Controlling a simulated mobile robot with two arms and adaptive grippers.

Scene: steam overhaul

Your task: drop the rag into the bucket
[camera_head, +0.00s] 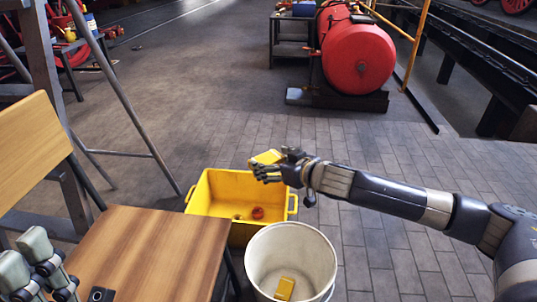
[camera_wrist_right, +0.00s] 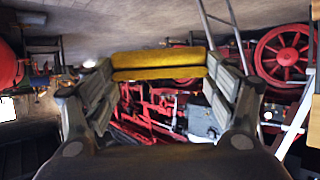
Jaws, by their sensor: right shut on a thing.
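My right gripper (camera_head: 266,172) is shut on a folded yellow cloth, the rag (camera_head: 267,157), above the far right part of a yellow crate. In the right wrist view the rag (camera_wrist_right: 159,67) spans between the two fingers of the right gripper (camera_wrist_right: 159,75). The white bucket (camera_head: 322,240) stands upright on the floor, nearer than the crate, with its mouth open. A small yellow block-like thing (camera_head: 285,288) lies inside it. My left gripper (camera_head: 45,262) is at the lower left edge by the chair; its opening is unclear.
The yellow crate (camera_head: 203,195) holds a small red thing (camera_head: 257,213) and stands just behind the bucket. A wooden chair (camera_head: 160,240) is left of the bucket. A red tank (camera_head: 357,55) stands farther back. Paved floor is free to the right.

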